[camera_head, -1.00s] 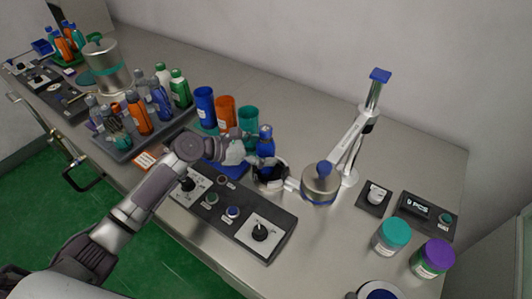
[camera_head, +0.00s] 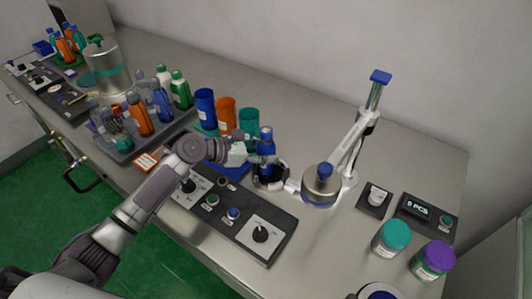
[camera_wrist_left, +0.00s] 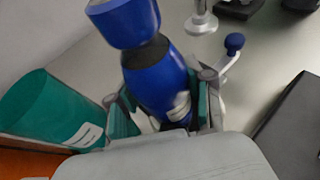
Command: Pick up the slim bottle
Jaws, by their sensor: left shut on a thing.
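The slim bottle (camera_head: 266,147) is blue with a blue cap, a dark neck and a white label. My left gripper (camera_head: 262,160) is shut on its body. In the left wrist view the bottle (camera_wrist_left: 160,78) stands between the two fingers (camera_wrist_left: 165,115), tilted in the picture. In the head view it is about upright, at the ring-shaped holder (camera_head: 270,180) of the applicator. The gripper partly hides its lower part, and I cannot tell whether its base is inside the ring or above it. My right gripper is not in view.
The applicator's silver post and arm (camera_head: 352,140) stand just right of the bottle. Blue, orange and teal cups (camera_head: 227,116) stand behind left. A tray of bottles (camera_head: 125,150) is further left. The control panel (camera_head: 235,215) lies in front. The back right counter is clear.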

